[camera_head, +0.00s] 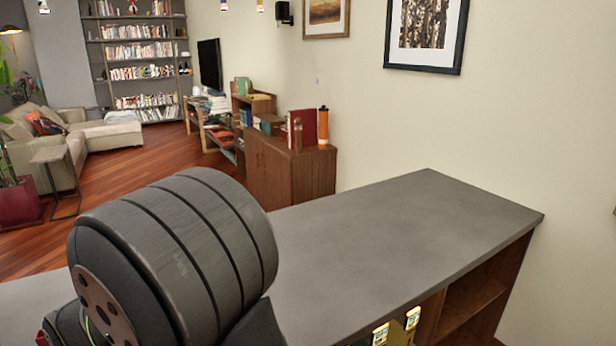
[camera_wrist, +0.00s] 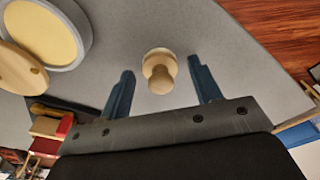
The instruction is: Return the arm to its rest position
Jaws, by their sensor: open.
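In the wrist view my gripper (camera_wrist: 162,68) is open, with its two blue fingers spread apart. A small pale wooden knob-shaped piece (camera_wrist: 158,76) shows between the fingers, with a visible gap on each side; its height relative to the fingertips is hard to tell. Nothing is gripped. In the head view a large dark ribbed part of my arm fills the lower left, and my gripper does not show there.
A grey counter (camera_head: 400,230) runs across the head view, its right part bare. In the wrist view a round grey-rimmed container (camera_wrist: 75,15) with a yellow inside and a wooden disc (camera_wrist: 20,68) lie upper left. A wall stands behind the counter.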

